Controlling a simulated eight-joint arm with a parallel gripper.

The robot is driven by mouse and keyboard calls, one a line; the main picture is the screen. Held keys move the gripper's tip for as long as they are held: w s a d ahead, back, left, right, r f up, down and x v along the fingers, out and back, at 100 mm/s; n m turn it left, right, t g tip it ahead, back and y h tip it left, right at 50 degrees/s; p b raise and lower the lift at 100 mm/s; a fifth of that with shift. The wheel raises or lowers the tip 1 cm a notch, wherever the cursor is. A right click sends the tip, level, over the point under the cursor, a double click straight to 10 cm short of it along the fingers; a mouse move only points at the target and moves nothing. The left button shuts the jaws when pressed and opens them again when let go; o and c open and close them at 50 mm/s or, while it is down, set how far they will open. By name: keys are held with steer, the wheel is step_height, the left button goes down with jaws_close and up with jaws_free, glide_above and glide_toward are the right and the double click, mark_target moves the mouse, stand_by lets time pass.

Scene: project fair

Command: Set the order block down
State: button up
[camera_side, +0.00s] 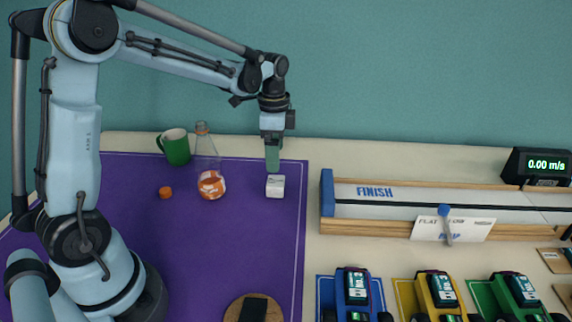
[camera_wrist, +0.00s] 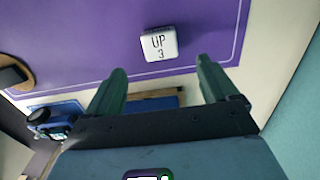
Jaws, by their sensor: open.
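The order block (camera_side: 275,186) is a small white cube on the purple mat (camera_side: 235,260), near the mat's right edge. In the wrist view the block (camera_wrist: 159,44) shows the dark marking "UP 3" on the face toward the camera. My gripper (camera_side: 273,168) is just above the block in the side view. In the wrist view its two green fingers (camera_wrist: 160,82) are spread apart with nothing between them, and the block lies beyond their tips. The side view does not settle whether the fingertips touch the block.
A flask (camera_side: 207,165) with orange contents, a green mug (camera_side: 174,147) and an orange cap-like piece (camera_side: 166,192) stand left of the block. A track marked FINISH (camera_side: 390,207) lies to the right. Blue (camera_side: 354,292), yellow (camera_side: 437,290) and green (camera_side: 517,292) cars stand in front.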

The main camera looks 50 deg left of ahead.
steer(key=s+d+r+n+t, duration=0.4)
steer(key=s+d+n+t, duration=0.3)
steer(key=s, duration=0.5)
steer(key=shift+d+r+n, duration=0.2)
steer(key=shift+d+n, duration=0.55)
steer(key=shift+n, duration=0.25)
stand_by(0.6)
